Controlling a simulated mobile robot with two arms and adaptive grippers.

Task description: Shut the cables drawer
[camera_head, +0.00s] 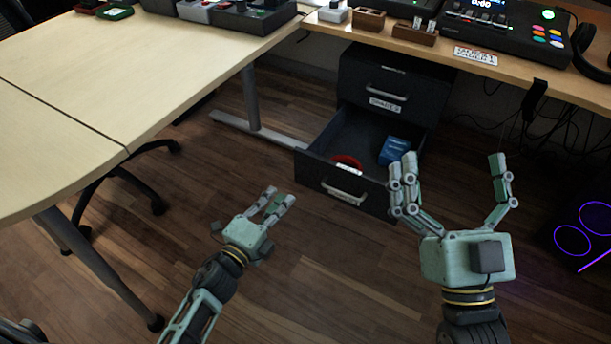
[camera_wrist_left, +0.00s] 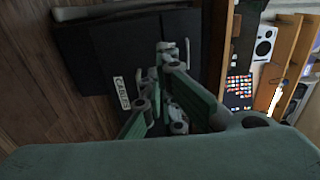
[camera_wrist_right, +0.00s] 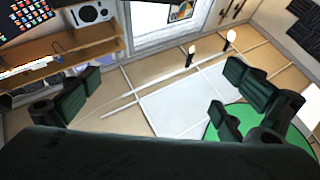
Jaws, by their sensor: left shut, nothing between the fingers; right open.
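The cables drawer (camera_head: 318,172) is the lower drawer of a dark unit under the desk, and it is pulled out. Its front has a pale handle (camera_head: 343,191), and a CABLES label (camera_wrist_left: 121,92) shows in the left wrist view. A red item (camera_head: 347,161) and a blue box (camera_head: 395,150) lie inside. My left gripper (camera_head: 283,199) is shut and empty, in front of the drawer and left of its handle, seemingly apart from it. My right gripper (camera_head: 452,163) is open and empty, right of the drawer; its fingers overlap the drawer's right side in the head view.
The upper drawer (camera_head: 385,78) of the unit is shut. A wooden desk (camera_head: 350,35) runs above it, and a pale table (camera_head: 110,75) stands at left with a metal leg. Cables hang behind at right near a dark box with purple rings (camera_head: 573,240). Floor before the drawer is clear.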

